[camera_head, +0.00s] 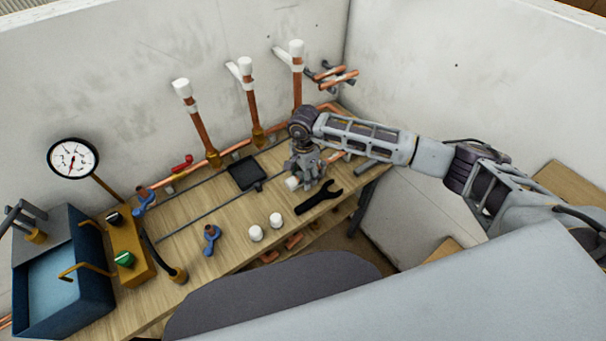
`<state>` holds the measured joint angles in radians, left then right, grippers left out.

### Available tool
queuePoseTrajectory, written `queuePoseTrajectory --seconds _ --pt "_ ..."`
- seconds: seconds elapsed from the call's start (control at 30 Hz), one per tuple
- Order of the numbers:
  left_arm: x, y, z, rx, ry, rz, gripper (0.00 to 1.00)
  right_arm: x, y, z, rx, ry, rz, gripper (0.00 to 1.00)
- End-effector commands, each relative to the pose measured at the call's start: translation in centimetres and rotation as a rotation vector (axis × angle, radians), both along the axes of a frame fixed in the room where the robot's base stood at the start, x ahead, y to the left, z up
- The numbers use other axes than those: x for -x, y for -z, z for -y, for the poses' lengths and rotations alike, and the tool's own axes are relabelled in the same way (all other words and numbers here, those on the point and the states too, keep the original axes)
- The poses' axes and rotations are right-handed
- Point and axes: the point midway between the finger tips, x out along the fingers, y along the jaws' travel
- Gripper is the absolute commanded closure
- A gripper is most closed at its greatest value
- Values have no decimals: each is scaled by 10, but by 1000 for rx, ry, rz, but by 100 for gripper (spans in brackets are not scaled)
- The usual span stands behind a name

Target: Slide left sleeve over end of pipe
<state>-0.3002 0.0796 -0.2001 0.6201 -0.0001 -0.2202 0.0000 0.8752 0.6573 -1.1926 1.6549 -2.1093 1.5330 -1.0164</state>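Three upright copper pipes stand along the back wall: the left pipe (201,132), the middle pipe (253,105) and the right pipe (297,87). Each has a white piece at its top, such as the left one (182,88). Two short white sleeves, the left (255,233) and the right (276,220), stand on the bench front. Another white piece (293,183) lies at the fingers of my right gripper (305,178). This gripper points down low over the bench. Whether its fingers are closed on that piece cannot be made out. My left gripper is out of view.
The wooden bench (185,212) carries a black wrench (318,198), a dark square pan (246,173) and a blue-handled valve (211,239). A blue tank (95,255) and a pressure gauge (73,159) are at left. Copper pipes hang on wall pegs (338,80).

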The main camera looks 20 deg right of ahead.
Motion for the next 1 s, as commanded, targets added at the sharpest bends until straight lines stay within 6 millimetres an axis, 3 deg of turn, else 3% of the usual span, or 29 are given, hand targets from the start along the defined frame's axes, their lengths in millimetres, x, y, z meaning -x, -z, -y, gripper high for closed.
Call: queuePoseTrajectory --seconds 0.03,0.33,1.0 --pt "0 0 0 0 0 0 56 0 0 0 0 0 0 45" --pt "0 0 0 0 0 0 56 0 0 0 0 0 0 82" --pt "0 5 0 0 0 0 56 -6 0 16 1 0 0 82"
